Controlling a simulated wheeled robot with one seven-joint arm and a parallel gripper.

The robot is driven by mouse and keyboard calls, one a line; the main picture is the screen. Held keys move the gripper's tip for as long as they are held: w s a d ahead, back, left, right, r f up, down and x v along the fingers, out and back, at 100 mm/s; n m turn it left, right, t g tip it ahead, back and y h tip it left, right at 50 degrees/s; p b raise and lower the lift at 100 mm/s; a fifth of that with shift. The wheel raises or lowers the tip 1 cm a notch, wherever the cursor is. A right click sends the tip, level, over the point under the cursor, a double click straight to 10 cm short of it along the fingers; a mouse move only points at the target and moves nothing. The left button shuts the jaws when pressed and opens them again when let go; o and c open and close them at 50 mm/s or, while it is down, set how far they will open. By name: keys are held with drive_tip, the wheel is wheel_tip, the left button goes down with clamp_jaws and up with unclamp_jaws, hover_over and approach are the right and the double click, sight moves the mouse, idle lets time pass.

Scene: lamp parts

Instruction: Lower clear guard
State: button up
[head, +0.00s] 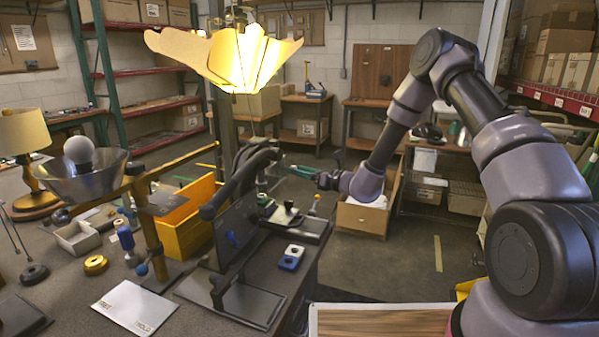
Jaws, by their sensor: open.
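A dark-tinted, see-through panel (238,232), which looks like the clear guard, stands tilted near upright on a flat dark base plate (238,303) at the bench's right side. A blue part shows through it. Thick black curved bars (243,180) run along its top; I cannot tell how they join it. My gripper (302,172) is at the end of my arm, reaching in from the right. It is open, small in the picture, and right of and beyond the panel, apparently apart from it. Its fingertips are hard to make out against the bench items.
A lit petal lampshade (235,55) hangs above. Open floor lies right of the bench.

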clamp_jaws()
idle(1.4)
